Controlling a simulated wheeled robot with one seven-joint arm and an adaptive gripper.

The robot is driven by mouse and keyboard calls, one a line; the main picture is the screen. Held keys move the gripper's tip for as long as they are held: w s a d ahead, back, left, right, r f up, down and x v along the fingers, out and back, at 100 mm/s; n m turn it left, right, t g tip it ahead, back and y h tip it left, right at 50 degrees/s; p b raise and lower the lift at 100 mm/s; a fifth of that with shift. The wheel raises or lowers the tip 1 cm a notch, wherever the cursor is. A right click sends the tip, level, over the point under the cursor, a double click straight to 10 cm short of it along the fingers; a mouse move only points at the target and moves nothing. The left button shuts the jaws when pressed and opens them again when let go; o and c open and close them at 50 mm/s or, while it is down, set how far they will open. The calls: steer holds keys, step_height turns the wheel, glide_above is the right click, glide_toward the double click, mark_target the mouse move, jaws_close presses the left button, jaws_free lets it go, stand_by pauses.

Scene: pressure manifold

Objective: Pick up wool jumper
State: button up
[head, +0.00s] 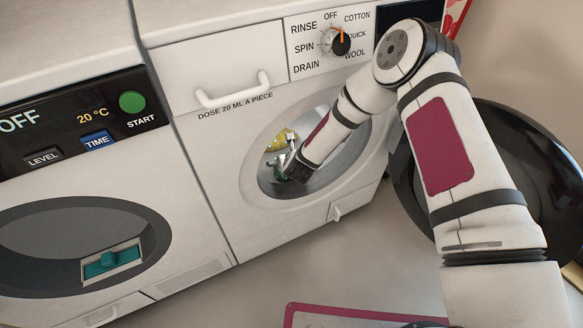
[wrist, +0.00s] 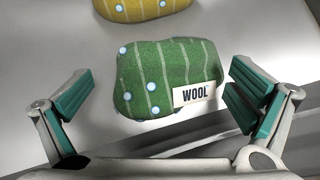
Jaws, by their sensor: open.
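The wool jumper (wrist: 165,72) is a green striped bundle with pale dots and a white "WOOL" label, lying on a light grey surface in the wrist view. My gripper (wrist: 163,95) is open, with one teal-padded finger at the left and one at the right of the jumper. A gap shows between each finger and the jumper, so it is not clasped. In the head view my arm reaches into the round door opening (head: 254,157) of the right-hand washing machine. My gripper there is small and partly hidden, so the jumper is hard to make out.
A yellow striped bundle (wrist: 140,8) lies beyond the jumper, and it also shows inside the drum in the head view (head: 284,137). A black round door (head: 540,150) stands open at the right. A second machine (head: 170,215) is at the left.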

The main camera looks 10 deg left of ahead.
steer(key=shift+b+x, duration=0.35)
steer(key=shift+x, duration=0.8)
steer(key=shift+s, duration=0.1)
steer(key=c, duration=2.3)
steer(key=shift+r, duration=0.2)
